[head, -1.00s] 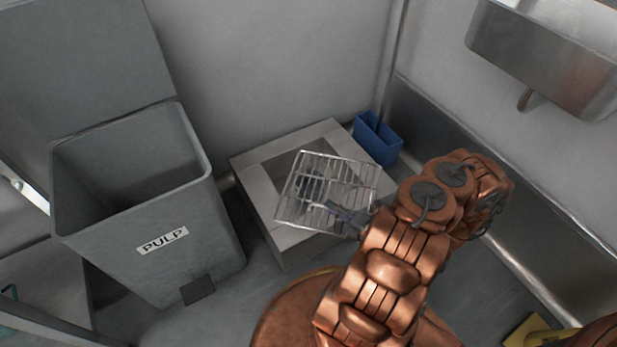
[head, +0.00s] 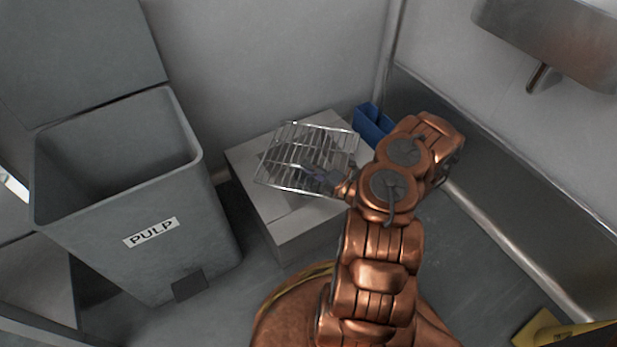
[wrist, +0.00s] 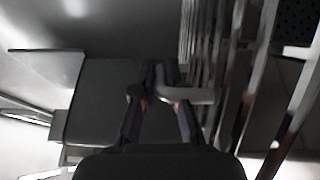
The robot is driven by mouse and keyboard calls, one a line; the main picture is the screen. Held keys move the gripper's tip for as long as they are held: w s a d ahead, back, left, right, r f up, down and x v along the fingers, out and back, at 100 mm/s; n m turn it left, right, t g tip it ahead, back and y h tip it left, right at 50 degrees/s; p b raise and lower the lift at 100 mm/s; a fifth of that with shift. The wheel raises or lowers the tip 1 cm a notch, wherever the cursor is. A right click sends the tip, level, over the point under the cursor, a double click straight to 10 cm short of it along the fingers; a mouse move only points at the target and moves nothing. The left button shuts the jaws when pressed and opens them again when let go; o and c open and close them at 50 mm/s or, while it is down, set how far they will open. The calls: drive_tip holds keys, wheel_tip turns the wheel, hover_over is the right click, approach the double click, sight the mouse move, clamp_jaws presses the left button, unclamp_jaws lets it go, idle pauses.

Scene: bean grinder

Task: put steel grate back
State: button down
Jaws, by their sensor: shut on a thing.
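The steel grate (head: 292,150), a wire rack of thin bars, is in the middle of the head view, tilted, over the low grey box (head: 290,232). My gripper (head: 312,172) is shut on its near right side. In the wrist view, the fingers of my gripper (wrist: 158,97) close at the edge of the grate (wrist: 232,90), whose bars run along the right. The grate hides much of the box's top and its opening. Whether the grate touches the box I cannot tell.
A grey bin (head: 135,200) labelled PULP, its lid up, stands left of the box. A blue container (head: 371,125) is behind the box at the right, partly hidden by my arm. A steel basin (head: 560,35) hangs on the right wall. A yellow object (head: 548,328) lies at bottom right.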

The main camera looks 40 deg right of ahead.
drive_tip(key=shift+w, duration=0.3)
wheel_tip(320, 180, down, 4)
drive_tip(key=shift+r+b, duration=0.2)
drive_tip(key=shift+b, duration=1)
drive_tip(key=shift+f+p, duration=0.25)
drive_tip(key=shift+p, duration=0.2)
drive_tip(key=c, duration=1.2)
unclamp_jaws()
drive_tip(key=shift+f, duration=0.1)
